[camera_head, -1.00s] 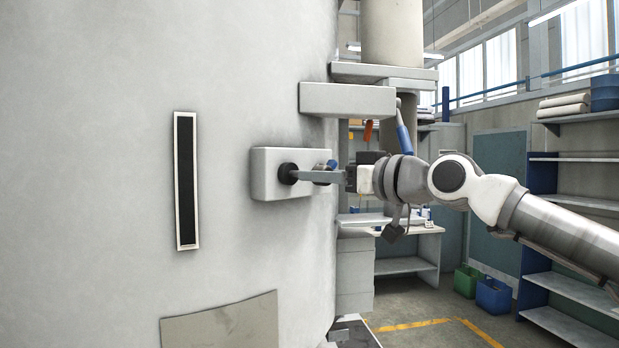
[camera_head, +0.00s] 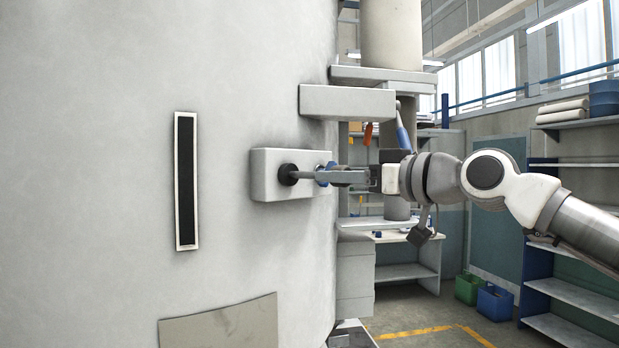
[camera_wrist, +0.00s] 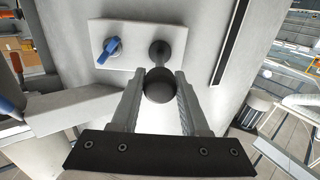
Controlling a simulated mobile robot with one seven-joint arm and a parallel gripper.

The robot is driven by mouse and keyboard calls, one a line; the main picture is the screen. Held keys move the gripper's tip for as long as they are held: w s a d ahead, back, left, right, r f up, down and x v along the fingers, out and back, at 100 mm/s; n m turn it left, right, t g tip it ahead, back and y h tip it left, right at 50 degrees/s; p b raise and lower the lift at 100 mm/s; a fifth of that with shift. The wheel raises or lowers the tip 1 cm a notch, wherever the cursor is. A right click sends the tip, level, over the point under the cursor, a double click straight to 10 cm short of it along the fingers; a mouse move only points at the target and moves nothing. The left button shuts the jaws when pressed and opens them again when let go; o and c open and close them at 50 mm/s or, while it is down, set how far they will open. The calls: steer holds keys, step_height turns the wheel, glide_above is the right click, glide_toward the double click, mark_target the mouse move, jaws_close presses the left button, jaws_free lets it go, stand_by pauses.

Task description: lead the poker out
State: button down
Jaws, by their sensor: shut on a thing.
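The poker's thin grey rod (camera_head: 305,176) sticks out of the dark round port (camera_head: 288,174) in the pale block on the big grey body. Its dark ball knob (camera_wrist: 160,86) lies between my fingers in the wrist view, with the port (camera_wrist: 159,50) just beyond it. My gripper (camera_head: 324,177) is shut on the knob and stands to the right of the port, with bare rod between. It also shows in the wrist view (camera_wrist: 160,76). The rod's far end is hidden inside the port.
A blue turn handle (camera_wrist: 109,50) sits beside the port on the pale block (camera_wrist: 132,30). A grey ledge (camera_head: 347,101) juts out above my gripper. A dark slot in a white frame (camera_head: 186,181) is on the body to the left.

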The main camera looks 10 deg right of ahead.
steer(key=b+v, duration=0.2)
steer(key=v, duration=0.4)
steer(key=shift+c, duration=1.6)
jaws_free()
steer(key=b+v, duration=0.2)
steer(key=v, duration=1.5)
steer(key=shift+s, duration=0.3)
steer(key=s+a+f+m+g+h, duration=0.25)
steer(key=a+f+h, duration=0.35)
steer(key=a+f, duration=0.9)
step_height(320, 180, down, 25)
steer(key=s+m+g+h, duration=0.2)
steer(key=m+g+h, duration=0.2)
steer(key=g, duration=0.2)
steer(key=shift+g, duration=0.35)
